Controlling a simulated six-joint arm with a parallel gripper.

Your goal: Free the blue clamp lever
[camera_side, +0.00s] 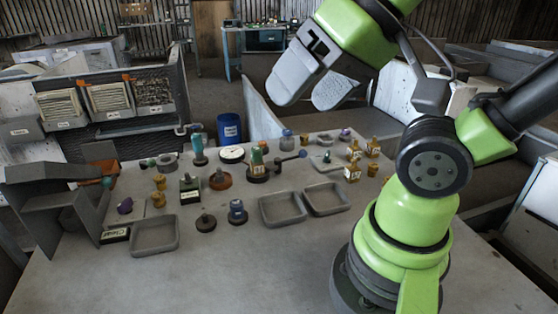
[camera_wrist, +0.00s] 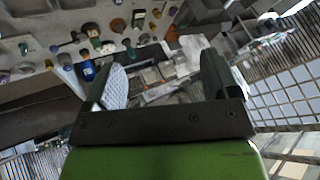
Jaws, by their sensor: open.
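A dark lever with a blue-grey ball end (camera_side: 302,154) reaches right from a round dark base beside a green and tan upright part (camera_side: 257,160) in the side view; it looks like the clamp lever, but its colour is hard to judge. A teal-blue upright part (camera_side: 198,146) and a short dark-blue knobbed part (camera_side: 237,211) stand on the same table. My gripper (camera_side: 312,92) is open and empty, high above the table's back edge, well above the lever and apart from everything. Its two fingers also show spread in the wrist view (camera_wrist: 162,74), where the lever cannot be picked out surely.
Three grey trays, one at the left (camera_side: 154,236), one in the middle (camera_side: 283,209) and one at the right (camera_side: 326,199), lie on the table. A blue drum (camera_side: 229,129) stands behind. Several small brass parts (camera_side: 353,172) are at the right. The table front (camera_side: 220,280) is clear.

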